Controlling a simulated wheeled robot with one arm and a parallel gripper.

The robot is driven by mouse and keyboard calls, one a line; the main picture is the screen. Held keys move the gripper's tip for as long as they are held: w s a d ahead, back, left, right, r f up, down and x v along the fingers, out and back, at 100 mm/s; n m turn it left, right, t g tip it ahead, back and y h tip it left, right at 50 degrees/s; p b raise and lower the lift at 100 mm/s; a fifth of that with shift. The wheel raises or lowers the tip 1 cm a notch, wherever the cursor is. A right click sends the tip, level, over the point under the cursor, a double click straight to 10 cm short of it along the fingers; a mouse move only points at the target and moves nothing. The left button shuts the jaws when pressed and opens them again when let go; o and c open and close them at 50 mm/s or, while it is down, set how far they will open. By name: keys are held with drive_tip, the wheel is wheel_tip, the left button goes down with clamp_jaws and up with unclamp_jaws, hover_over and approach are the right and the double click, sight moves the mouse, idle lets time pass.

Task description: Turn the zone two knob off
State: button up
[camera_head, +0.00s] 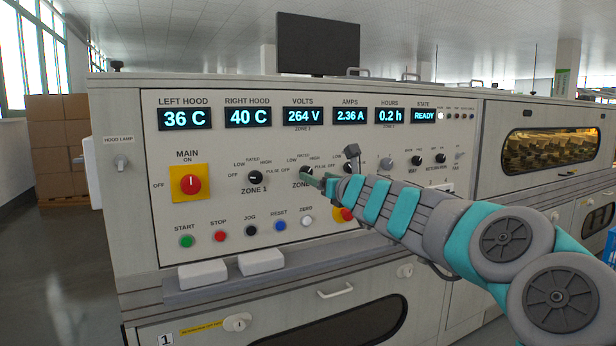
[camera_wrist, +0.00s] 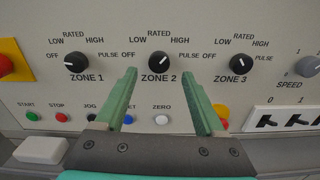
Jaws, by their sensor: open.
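The zone two knob (camera_wrist: 159,62) is a round black knob with a white pointer mark, above the ZONE 2 label. Its pointer leans to the upper right, towards HIGH; its OFF label is on the left. My gripper (camera_wrist: 159,75) is open and empty, its green fingertips left and right of the knob and slightly below it in the wrist view. Contact cannot be told. In the head view, the zone two knob (camera_head: 306,171) shows just left of my gripper (camera_head: 319,178), which partly covers the ZONE 2 label.
The similar zone one knob (camera_wrist: 76,62) and zone three knob (camera_wrist: 241,64) flank it. A red main switch (camera_head: 190,184) on yellow is at left. Coloured push buttons (camera_head: 220,236) run below. Displays (camera_head: 303,116) above show 264 V, 2.36 A and READY. A ledge (camera_head: 215,290) juts out below.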

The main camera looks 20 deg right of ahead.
sight(306, 172)
drive_tip(key=shift+w+a, duration=0.15)
drive_tip(key=shift+w, duration=2.1)
clamp_jaws()
